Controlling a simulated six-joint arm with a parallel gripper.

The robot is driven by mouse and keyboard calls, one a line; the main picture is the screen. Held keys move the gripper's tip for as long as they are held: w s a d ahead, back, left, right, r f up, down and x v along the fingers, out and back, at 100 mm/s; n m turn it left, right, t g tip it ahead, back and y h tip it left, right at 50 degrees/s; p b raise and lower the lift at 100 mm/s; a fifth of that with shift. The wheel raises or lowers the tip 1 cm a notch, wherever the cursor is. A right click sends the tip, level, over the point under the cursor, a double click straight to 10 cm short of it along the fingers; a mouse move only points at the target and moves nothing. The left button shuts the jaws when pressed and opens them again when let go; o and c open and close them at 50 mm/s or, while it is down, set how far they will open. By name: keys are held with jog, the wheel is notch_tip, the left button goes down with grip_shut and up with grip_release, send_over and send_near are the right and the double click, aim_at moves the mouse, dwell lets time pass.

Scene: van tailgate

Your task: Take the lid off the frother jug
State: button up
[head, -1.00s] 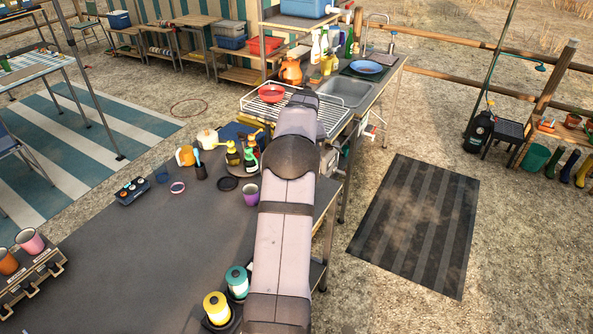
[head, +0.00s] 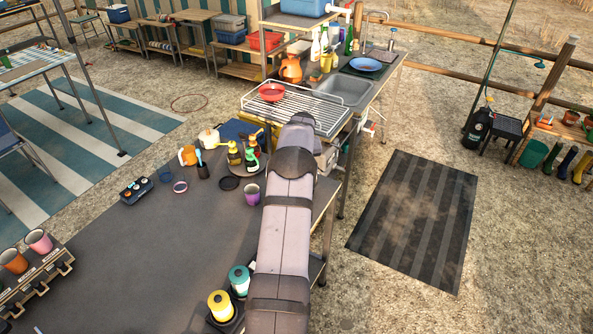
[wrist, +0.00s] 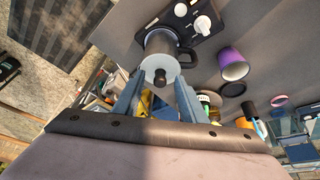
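In the wrist view the frother jug (wrist: 160,40) is a grey metal cylinder with a dark handle on its right side. Its lid (wrist: 160,61) is a pale grey disc with a small dark knob, and it sits on the jug's end facing my gripper. My gripper (wrist: 160,84) is open, with one blue finger on each side of the knob. Nothing is clamped between the fingers; whether either touches the lid is unclear. In the head view my arm hides the gripper and the jug.
A black panel with white knobs (wrist: 192,17) lies by the jug. A purple cup (head: 252,195) stands left of my arm, near pump bottles (head: 235,154) and a dark disc (head: 229,183). Yellow (head: 220,305) and teal (head: 239,280) canisters are near. The table's middle (head: 150,260) is clear.

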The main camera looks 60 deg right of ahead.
jog(key=shift+f, duration=0.15)
grip_shut()
